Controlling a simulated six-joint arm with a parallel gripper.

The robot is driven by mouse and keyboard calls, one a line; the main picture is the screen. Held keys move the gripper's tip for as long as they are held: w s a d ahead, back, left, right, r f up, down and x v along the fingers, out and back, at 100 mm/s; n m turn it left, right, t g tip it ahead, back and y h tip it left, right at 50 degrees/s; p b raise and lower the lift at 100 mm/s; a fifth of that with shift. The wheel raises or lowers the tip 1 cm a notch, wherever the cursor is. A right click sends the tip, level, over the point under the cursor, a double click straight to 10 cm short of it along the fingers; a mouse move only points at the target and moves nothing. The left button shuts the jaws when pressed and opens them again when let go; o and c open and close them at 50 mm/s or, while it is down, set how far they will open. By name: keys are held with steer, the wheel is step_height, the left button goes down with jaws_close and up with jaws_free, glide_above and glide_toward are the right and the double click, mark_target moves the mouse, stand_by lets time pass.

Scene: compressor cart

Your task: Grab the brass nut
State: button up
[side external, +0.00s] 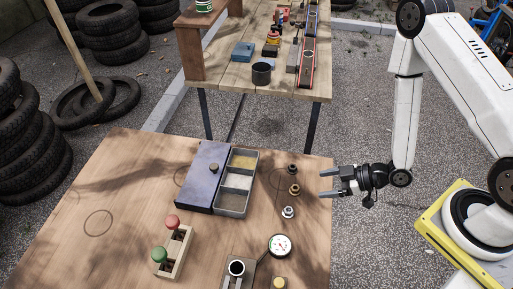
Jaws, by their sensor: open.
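The brass nut (294,189) sits on the near wooden table, in the middle of a short row of small fittings. A dark fitting (292,169) is behind it and a silver one (288,212) is in front of it. My gripper (322,184) is open and empty, just to the right of the nut at the table's right edge. Its two fingers point left toward the nut and do not touch it.
A grey compartment tray (220,213) with a blue-grey lid panel (203,175) lies left of the fittings. A pressure gauge (279,245) stands in front. A wooden rack (174,254) holds a red and a green knob. The table's left part is clear.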

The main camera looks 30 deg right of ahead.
mark_target(297, 187)
steer(key=shift+x, duration=1.25)
steer(key=shift+a, duration=0.1)
steer(key=shift+x, duration=2.55)
steer(key=shift+r, duration=0.1)
jaws_close()
